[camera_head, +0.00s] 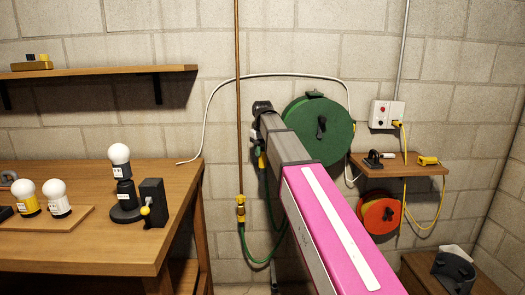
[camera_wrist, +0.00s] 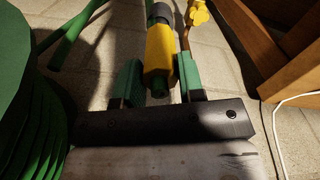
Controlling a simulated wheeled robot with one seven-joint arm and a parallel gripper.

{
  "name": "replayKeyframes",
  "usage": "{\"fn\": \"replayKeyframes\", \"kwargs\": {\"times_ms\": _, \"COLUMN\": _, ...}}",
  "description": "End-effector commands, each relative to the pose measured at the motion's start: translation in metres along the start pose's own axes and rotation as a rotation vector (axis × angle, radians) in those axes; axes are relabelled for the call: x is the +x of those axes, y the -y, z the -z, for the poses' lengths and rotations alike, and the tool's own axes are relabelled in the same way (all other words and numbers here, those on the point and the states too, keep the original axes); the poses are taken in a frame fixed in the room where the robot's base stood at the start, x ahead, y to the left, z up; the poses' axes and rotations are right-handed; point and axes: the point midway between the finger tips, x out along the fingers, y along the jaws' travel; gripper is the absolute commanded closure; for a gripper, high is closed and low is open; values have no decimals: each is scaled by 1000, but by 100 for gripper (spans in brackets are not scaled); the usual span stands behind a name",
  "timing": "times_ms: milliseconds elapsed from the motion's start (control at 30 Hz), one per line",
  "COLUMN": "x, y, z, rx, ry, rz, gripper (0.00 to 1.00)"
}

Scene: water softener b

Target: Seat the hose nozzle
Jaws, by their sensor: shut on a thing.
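In the wrist view the hose nozzle (camera_wrist: 158,52) is a yellow body with a grey collar at its far end and a short green piece at its near end. It lies between the two green-padded fingers of my gripper (camera_wrist: 158,78), which is shut on it. In the head view my gripper (camera_head: 260,150) hangs below the end of my arm, mostly hidden, with a bit of yellow showing. The yellow tap fitting (camera_head: 240,208) sits at the foot of a copper pipe, lower left of the gripper. A yellow fitting (camera_wrist: 198,14) also shows right of the nozzle in the wrist view.
A green hose (camera_head: 265,256) loops below the tap. A green hose reel (camera_head: 318,130) is on the wall behind my arm. A wooden bench (camera_head: 110,250) with bulbs stands left. A small shelf (camera_head: 405,166) and an orange reel (camera_head: 380,214) are right.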

Motion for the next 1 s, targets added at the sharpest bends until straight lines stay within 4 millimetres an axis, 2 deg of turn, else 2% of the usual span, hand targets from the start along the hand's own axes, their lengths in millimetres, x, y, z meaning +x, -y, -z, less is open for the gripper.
{"fn": "replayKeyframes", "kwargs": {"times_ms": 1000, "x": 25, "y": 0, "z": 0, "rx": 0, "ry": 0, "rz": 0, "gripper": 92}}
